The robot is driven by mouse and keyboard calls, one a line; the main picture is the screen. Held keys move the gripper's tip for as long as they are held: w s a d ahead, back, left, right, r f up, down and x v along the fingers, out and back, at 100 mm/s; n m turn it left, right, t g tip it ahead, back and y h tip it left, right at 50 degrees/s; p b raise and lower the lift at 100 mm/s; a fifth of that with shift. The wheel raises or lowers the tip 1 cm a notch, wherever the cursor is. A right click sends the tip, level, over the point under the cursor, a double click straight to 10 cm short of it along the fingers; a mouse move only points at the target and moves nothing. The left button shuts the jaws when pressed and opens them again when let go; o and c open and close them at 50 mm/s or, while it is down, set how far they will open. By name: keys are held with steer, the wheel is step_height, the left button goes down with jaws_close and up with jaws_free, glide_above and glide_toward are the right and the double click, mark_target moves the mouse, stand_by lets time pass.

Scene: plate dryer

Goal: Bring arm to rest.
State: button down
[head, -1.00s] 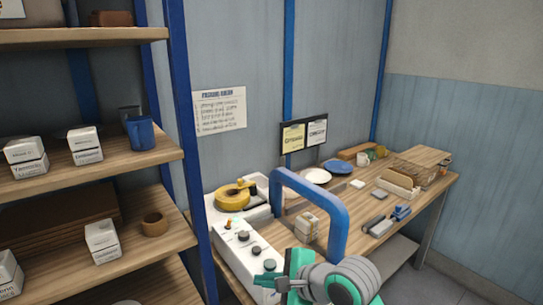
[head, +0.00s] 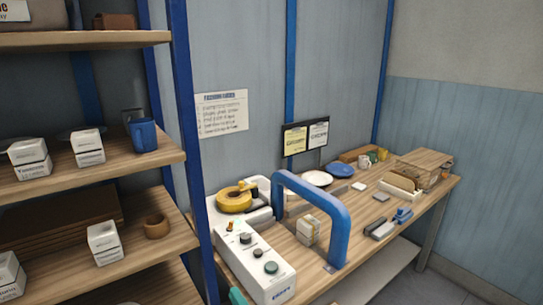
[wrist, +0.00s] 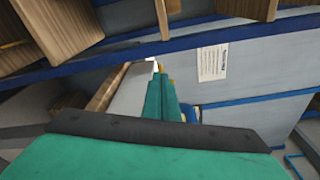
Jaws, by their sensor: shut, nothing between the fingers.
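My gripper (wrist: 161,72) shows in the wrist view as teal fingers pressed together, with nothing between them. It is in the air and touches nothing that I can see. Beyond the fingertips are a pale grey surface and shelf parts. In the head view only a small teal piece of my arm (head: 238,296) shows at the bottom edge, left of the white control box (head: 262,266). The rest of my arm is out of that view.
A wooden shelf rack (head: 120,160) with a blue post (head: 188,120) stands close on the left. The workbench (head: 365,258) holds a blue arch (head: 335,225), a white plate (head: 316,178), a blue plate (head: 340,170) and a wire basket (head: 428,176). The bench front is clear of my arm.

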steer(key=s+d+f+n+h, duration=0.3)
steer(key=s+f+h, duration=0.5)
steer(key=s+f, duration=0.9)
steer(key=s+d+n, duration=0.2)
steer(key=s+n, duration=0.4)
steer(key=s, duration=0.5)
steer(key=s+d+r+n, duration=0.1)
steer(key=s+d+n, duration=0.2)
steer(key=s+n, duration=0.4)
steer(key=v, duration=0.3)
steer(key=shift+s+d, duration=0.25)
steer(key=shift+s, duration=0.2)
steer(key=shift+f, duration=0.1)
